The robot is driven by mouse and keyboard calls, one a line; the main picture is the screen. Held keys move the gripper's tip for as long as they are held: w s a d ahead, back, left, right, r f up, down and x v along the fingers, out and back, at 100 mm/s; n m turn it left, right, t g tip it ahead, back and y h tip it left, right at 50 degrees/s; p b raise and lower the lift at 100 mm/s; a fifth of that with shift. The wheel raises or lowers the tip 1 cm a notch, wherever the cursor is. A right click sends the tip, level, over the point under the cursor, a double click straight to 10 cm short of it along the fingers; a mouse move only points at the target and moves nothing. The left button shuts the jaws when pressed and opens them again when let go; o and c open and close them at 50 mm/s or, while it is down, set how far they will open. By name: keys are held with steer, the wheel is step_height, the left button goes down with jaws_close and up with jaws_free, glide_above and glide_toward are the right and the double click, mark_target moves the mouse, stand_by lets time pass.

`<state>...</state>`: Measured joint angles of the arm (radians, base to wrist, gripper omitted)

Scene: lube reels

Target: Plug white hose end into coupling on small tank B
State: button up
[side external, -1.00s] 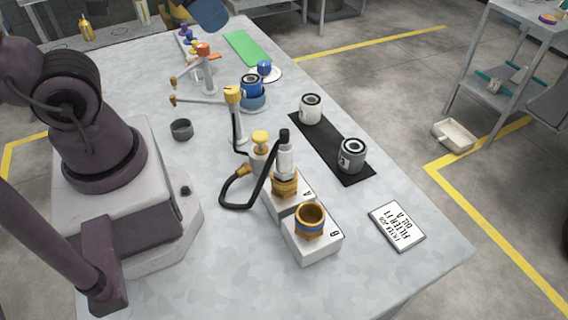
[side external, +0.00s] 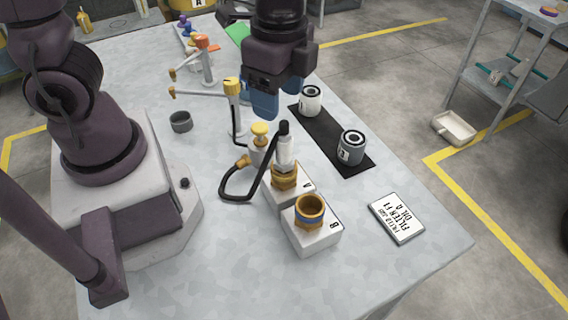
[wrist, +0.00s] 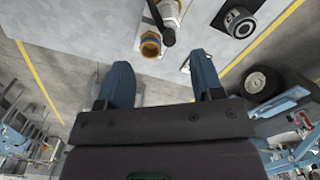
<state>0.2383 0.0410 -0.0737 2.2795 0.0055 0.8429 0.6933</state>
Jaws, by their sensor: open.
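The white hose end (side external: 285,152) stands upright in the brass coupling (side external: 285,178) on the block marked A. Its black hose (side external: 234,199) loops to the left from its top. My gripper (side external: 264,106) hangs above and behind the hose end, with blue fingers pointing down. In the wrist view my gripper (wrist: 160,85) has its fingers wide apart with nothing between them. The hose end (wrist: 168,12) and B's coupling (wrist: 150,45) lie beyond the fingertips.
A white filter (side external: 309,101) and a grey filter (side external: 351,147) stand on a black mat (side external: 330,141) at the right. A label card (side external: 397,218) lies front right. The front table area is clear.

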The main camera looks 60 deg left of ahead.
mark_target(284, 151)
steer(key=m, duration=0.1)
steer(key=w+m, duration=0.1)
steer(key=shift+d+m, duration=0.25)
steer(key=shift+m, duration=0.35)
steer(key=shift+f, duration=0.35)
step_height(284, 151, down, 7)
steer(key=shift+r, duration=0.15)
steer(key=shift+a+f, duration=0.2)
steer(key=shift+f, duration=1.2)
steer(key=shift+a+f, duration=0.2)
steer(key=shift+f, duration=1.15)
jaws_close()
steer(key=shift+r, duration=0.1)
